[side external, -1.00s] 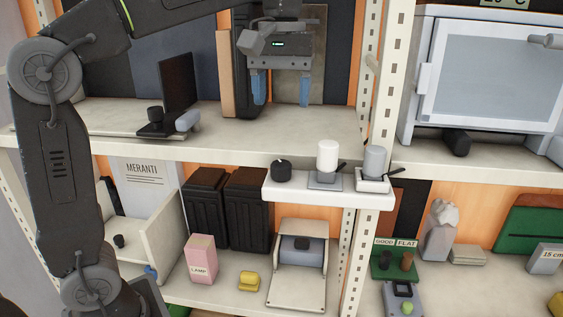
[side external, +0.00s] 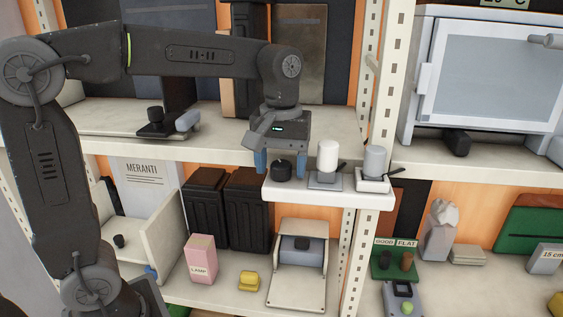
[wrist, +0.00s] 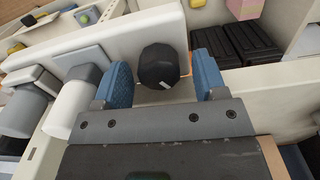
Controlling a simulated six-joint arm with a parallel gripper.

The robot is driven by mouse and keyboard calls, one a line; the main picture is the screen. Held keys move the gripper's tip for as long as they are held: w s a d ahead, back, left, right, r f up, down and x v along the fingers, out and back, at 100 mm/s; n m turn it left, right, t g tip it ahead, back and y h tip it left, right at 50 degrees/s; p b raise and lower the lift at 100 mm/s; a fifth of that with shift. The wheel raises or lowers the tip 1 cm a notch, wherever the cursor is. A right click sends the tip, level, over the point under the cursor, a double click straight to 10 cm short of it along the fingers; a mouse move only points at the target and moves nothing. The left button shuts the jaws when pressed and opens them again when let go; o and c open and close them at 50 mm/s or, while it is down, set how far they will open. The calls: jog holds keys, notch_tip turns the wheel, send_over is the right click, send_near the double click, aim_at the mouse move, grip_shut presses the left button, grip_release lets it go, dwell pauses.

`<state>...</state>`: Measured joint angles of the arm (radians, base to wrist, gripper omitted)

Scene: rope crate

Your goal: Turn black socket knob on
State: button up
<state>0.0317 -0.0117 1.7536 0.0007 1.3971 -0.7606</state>
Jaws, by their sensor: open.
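A black knob (side external: 281,170) sits at the left end of a white ledge (side external: 330,196) that juts out below the upper shelf. In the wrist view the knob (wrist: 158,66) shows as a dark faceted cap between the blue fingers. My gripper (side external: 281,166) points down with one finger on each side of the knob. It is open, and in the wrist view (wrist: 160,84) gaps show between the knob and both fingers. A white cylinder (side external: 328,156) and a grey cylinder (side external: 375,162) stand on the same ledge, to the right of the knob.
The white cylinder (wrist: 72,105) is close beside one finger in the wrist view. A shelf post (side external: 372,80) rises behind the ledge. Black bins (side external: 247,210) and a pink box (side external: 201,258) stand on the lower shelf.

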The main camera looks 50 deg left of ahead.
jog(key=shift+c, duration=0.4)
jog(key=c, duration=0.8)
jog(key=shift+c, duration=0.2)
jog(key=shift+m, duration=0.4)
jog(key=m, duration=0.5)
jog(key=shift+w+d, duration=0.1)
jog(key=m, duration=0.6)
jog(key=shift+d, duration=0.1)
jog(key=o, duration=0.9)
